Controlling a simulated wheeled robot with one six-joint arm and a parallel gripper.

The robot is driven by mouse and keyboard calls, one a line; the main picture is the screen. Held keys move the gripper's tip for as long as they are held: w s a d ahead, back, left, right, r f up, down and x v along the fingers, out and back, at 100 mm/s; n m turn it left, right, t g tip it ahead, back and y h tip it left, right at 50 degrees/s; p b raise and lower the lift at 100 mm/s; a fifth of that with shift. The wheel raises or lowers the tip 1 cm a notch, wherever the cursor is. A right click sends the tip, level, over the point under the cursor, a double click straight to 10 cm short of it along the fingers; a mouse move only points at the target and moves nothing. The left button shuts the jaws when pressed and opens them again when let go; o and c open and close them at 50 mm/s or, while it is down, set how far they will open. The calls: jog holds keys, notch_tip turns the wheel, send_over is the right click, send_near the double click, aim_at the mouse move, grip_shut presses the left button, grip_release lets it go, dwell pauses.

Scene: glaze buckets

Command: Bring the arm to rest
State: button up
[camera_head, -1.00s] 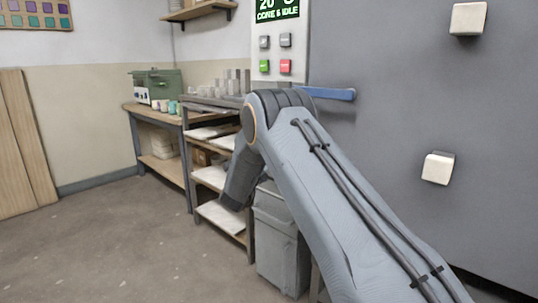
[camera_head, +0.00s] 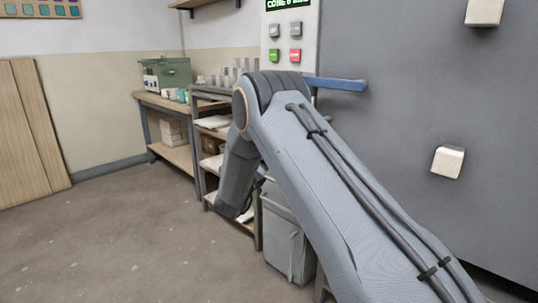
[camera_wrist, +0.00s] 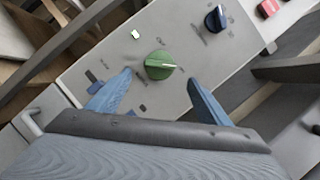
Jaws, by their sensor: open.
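My gripper (camera_wrist: 155,92) shows in the wrist view with its two blue fingers spread apart and nothing between them. Beyond the fingertips is a pale panel (camera_wrist: 108,50) with a green knob (camera_wrist: 160,65) and a dark blue knob (camera_wrist: 216,19). The green knob appears between the fingers; I cannot tell how far it is from them. In the head view my arm is bent, rising from the lower right and folding down at the elbow. The gripper itself is hidden there.
A grey bin (camera_head: 287,235) stands behind my arm. A shelf rack (camera_head: 213,122) and a wooden bench (camera_head: 165,103) with a green box (camera_head: 166,73) stand along the back wall. A large grey wall with a blue handle (camera_head: 337,84) is at right. The floor at left is clear.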

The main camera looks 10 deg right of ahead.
jog(key=s+a+r+n+g+y, duration=0.1)
jog(key=s+a+r+n+y, duration=0.15)
jog(key=a+n+y, duration=0.5)
jog(key=s+a+r+n+g+y, duration=0.1)
jog(key=s+a+n+g+y, duration=0.15)
jog(key=a+n+y, duration=0.55)
jog(key=s+a+f+n+g, duration=0.1)
jog(key=s+n+g, duration=0.2)
jog(key=s+n, duration=0.65)
jog(key=s+a+f+n+g, duration=0.15)
jog(key=s+n+g, duration=0.25)
jog(key=s, duration=1.1)
jog(key=s+d+f+n+g+h, duration=0.1)
jog(key=s+d+n+g, duration=0.3)
jog(key=s, duration=0.8)
jog(key=s+d+f+n+g+h, duration=0.15)
jog(key=s+d+n, duration=0.35)
jog(key=s, duration=0.7)
jog(key=s+d+r+m+p, duration=0.1)
jog(key=d+r+m+p, duration=0.2)
jog(key=d+r+p, duration=0.9)
notch_tip(320, 180, up, 3)
jog(key=p, duration=1)
jog(key=shift+s+d+r+m+g, duration=0.15)
jog(key=shift+s+d+m+g, duration=0.15)
jog(key=shift+s+d+g, duration=0.1)
